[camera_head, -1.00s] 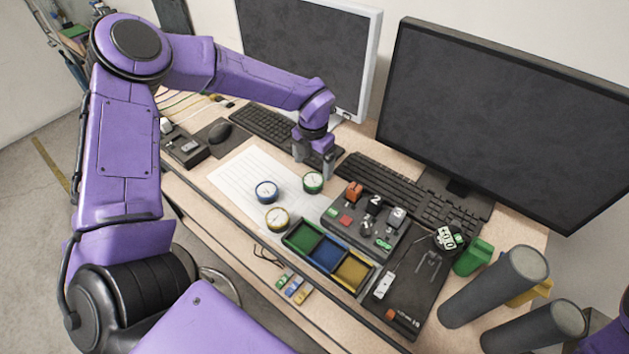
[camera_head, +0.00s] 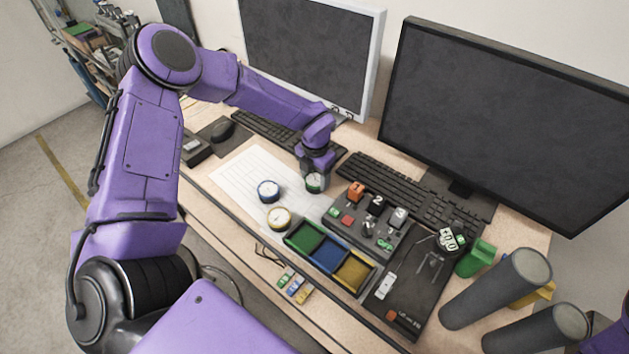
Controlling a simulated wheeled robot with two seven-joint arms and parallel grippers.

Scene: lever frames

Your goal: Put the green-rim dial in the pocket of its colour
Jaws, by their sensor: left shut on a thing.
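The green-rim dial (camera_head: 314,182) has a white face and is at the right side of the white sheet. My left gripper (camera_head: 315,176) points down over it and is shut on it; the fingers cover part of the rim. I cannot tell whether the dial touches the sheet. The pocket tray has a green pocket (camera_head: 303,236), a blue pocket (camera_head: 328,254) and a yellow pocket (camera_head: 353,273), all with nothing in them. A blue-rim dial (camera_head: 269,191) and a yellow-rim dial (camera_head: 279,217) lie to the left of the held dial. My right gripper is not in view.
A dark switch box (camera_head: 368,218) with levers stands right of the held dial, behind the tray. Keyboards (camera_head: 385,187) and monitors (camera_head: 490,110) stand behind. Small coloured blocks (camera_head: 295,287) lie in front of the tray.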

